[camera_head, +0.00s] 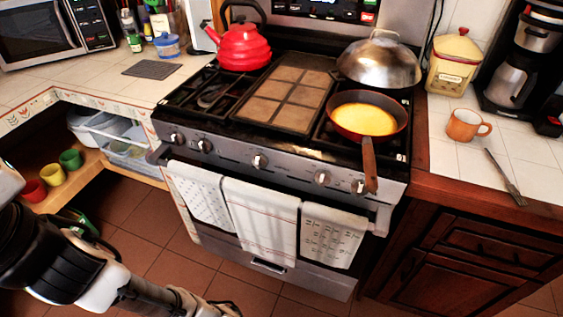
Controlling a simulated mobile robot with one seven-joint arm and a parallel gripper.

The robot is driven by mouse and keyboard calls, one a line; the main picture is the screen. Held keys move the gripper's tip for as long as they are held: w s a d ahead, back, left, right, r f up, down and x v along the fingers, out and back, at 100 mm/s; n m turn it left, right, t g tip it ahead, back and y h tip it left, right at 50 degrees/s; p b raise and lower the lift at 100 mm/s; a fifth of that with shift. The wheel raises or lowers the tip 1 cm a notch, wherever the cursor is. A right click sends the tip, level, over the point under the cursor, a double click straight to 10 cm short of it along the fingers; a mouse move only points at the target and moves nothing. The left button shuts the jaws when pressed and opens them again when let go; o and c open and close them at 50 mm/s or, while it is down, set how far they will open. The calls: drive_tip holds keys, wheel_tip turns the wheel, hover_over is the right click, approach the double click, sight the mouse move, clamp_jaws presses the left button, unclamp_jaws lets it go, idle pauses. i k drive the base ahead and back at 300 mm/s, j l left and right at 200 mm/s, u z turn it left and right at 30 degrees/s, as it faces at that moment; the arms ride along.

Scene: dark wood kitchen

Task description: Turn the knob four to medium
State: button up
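The stove (262,177) has a row of silver knobs along its slanted front panel. Counting from the left, the fourth knob (322,178) is right of the middle knob (259,161) and left of the last knob (360,188). Its exact setting is too small to read. My arm enters at the lower left, and its far end with my gripper (224,307) is at the bottom edge, low in front of the stove and well apart from the knobs. The gripper is partly cut off, so its opening does not show.
A pan (366,117) with yellow contents sits at the front right, its handle (369,165) overhanging the panel between the fourth and last knobs. Towels (262,222) hang below on the oven handle. A red kettle (240,47) and domed lid (381,62) stand behind. Floor before the stove looks clear.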

sight(358, 185)
drive_tip(key=k+l+u, duration=0.1)
drive_tip(key=l, duration=0.25)
drive_tip(key=k+l, duration=0.15)
drive_tip(key=l, duration=0.2)
drive_tip(key=k+l+u, duration=0.15)
drive_tip(key=l, duration=0.2)
drive_tip(key=k+l, duration=0.15)
drive_tip(key=l, duration=0.15)
drive_tip(key=u, duration=0.05)
